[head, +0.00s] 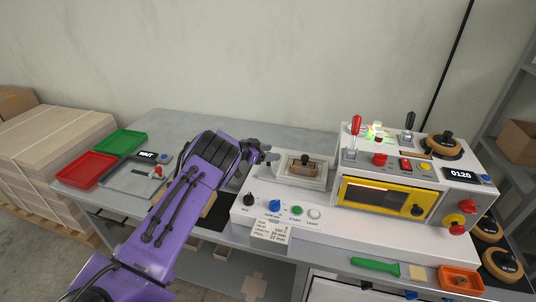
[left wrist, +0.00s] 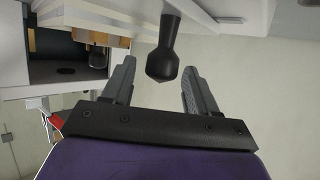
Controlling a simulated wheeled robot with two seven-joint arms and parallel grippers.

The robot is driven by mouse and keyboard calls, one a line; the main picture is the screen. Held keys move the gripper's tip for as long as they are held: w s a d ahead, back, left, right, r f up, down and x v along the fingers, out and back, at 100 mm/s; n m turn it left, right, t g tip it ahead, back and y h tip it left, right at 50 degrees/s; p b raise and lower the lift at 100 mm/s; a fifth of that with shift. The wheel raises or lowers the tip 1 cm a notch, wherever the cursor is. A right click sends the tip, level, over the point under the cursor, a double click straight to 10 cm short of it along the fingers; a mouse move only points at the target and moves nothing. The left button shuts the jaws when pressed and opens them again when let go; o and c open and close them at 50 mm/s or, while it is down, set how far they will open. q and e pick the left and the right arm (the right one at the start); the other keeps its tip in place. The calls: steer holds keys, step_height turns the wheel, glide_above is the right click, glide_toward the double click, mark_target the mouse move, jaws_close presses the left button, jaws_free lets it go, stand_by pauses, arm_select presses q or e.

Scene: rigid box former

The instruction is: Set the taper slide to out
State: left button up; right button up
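My left gripper (head: 270,153) reaches in from the left over the white machine's left end, beside a pale plate (head: 287,179) that carries a brown block (head: 305,166). In the left wrist view its two fingers (left wrist: 158,85) are apart. A black bulb-ended handle (left wrist: 163,62) shows between them, with a gap on each side. It comes out of a white surface at the top of that picture. No readable label marks the taper slide, so I cannot tell whether this handle is its handle. My gripper and arm hide part of the machine's left end. My right gripper is out of view.
The white machine (head: 330,238) has a red lever (head: 356,125), a black lever (head: 409,121) and a yellow-framed window (head: 385,197). A row of knobs and buttons runs along its front left. Red (head: 86,169) and green (head: 118,142) trays lie left of my arm.

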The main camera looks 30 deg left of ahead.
arm_select(q)
steer(key=shift+w+f, duration=0.1)
steer(key=shift+f, duration=0.15)
steer(key=b+v, duration=0.2)
steer(key=v, duration=0.8)
steer(key=shift+s+r, duration=0.15)
steer(key=shift+s, duration=0.05)
steer(key=shift+a, duration=0.15)
